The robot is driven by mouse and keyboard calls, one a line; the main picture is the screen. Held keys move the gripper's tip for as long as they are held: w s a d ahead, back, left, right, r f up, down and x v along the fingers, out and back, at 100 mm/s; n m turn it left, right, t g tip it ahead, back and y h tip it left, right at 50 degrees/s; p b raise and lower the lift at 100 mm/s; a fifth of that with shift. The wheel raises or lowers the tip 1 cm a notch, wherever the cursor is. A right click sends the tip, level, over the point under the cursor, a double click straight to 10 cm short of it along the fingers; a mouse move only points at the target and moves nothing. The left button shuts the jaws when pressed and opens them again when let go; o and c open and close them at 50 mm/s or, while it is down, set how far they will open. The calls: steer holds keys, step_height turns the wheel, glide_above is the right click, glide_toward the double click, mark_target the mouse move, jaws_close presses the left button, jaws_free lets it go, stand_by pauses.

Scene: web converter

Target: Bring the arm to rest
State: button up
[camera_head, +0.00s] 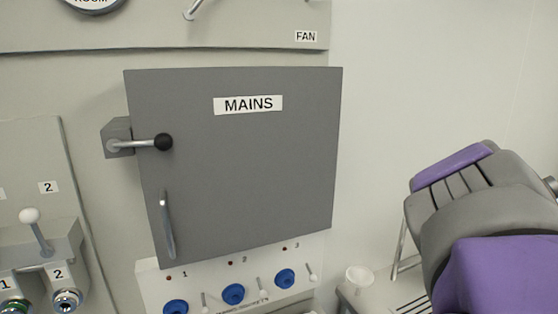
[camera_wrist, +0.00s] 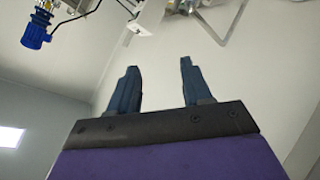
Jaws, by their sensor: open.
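My arm (camera_head: 490,220), grey and purple, reaches in at the right of the head view, in front of a pale wall. Its gripper end is not visible in that view. In the wrist view my gripper (camera_wrist: 157,88) shows two dark blue fingers standing apart with nothing between them. It is open and empty, pointing up toward the upper wall and ceiling area, away from any surface it could touch.
A grey MAINS door (camera_head: 240,150) with a black-knobbed lever (camera_head: 162,142) and a handle (camera_head: 167,225) stands left of my arm. Blue sockets (camera_head: 233,294) and small switches sit below it. A white cup-shaped thing (camera_head: 360,279) is near my arm. A blue device (camera_wrist: 37,28) hangs upper left in the wrist view.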

steer(key=s+a+f+n+g+y, duration=0.1)
steer(key=s+a+f+g+y, duration=0.3)
steer(key=s+a+f, duration=0.7)
steer(key=s+a+f+n+g+y, duration=0.2)
steer(key=s+a+f+g+y, duration=0.2)
steer(key=s+a+f, duration=0.8)
step_height(320, 180, down, 6)
steer(key=shift+a+f+y, duration=0.25)
steer(key=shift+a+y, duration=0.85)
steer(key=shift+a, duration=0.1)
